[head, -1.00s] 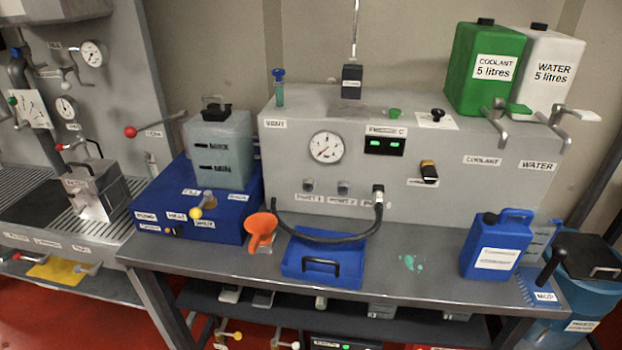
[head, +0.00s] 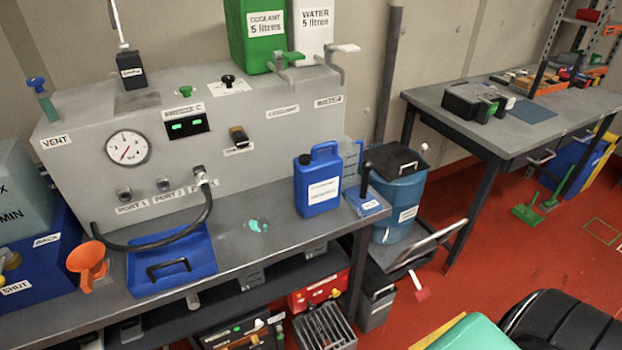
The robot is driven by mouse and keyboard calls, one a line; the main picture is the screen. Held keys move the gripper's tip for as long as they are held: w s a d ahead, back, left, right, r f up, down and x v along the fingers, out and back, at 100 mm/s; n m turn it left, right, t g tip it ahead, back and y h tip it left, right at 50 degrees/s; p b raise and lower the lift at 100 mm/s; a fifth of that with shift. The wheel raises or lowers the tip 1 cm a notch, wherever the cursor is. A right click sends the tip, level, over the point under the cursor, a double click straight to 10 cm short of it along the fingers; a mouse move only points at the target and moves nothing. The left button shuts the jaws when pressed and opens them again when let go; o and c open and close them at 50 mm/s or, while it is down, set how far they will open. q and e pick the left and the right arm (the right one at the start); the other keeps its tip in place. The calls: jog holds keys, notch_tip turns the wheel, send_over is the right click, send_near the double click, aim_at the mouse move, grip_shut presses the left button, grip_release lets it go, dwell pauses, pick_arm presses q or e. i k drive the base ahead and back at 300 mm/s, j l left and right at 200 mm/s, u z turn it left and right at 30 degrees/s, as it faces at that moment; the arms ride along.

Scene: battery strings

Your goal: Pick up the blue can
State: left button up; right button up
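The blue can (head: 318,180) is a jerrycan with a moulded handle, a dark cap and a white label. It stands upright on the right part of the grey bench (head: 262,222) in the head view. Nothing is touching its front. Neither of my grippers shows in this view.
A clear jug (head: 351,163) stands right behind the can. A blue lidded bin (head: 397,200) is right of the bench. An orange funnel (head: 87,262) and a blue tray (head: 150,283) are to the left. A green spill (head: 258,226) lies left of the can. Red floor shows at right.

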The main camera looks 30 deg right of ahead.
aim_at(317, 175)
jog(key=i+l+z, duration=0.9)
jog(key=k+j, duration=0.05)
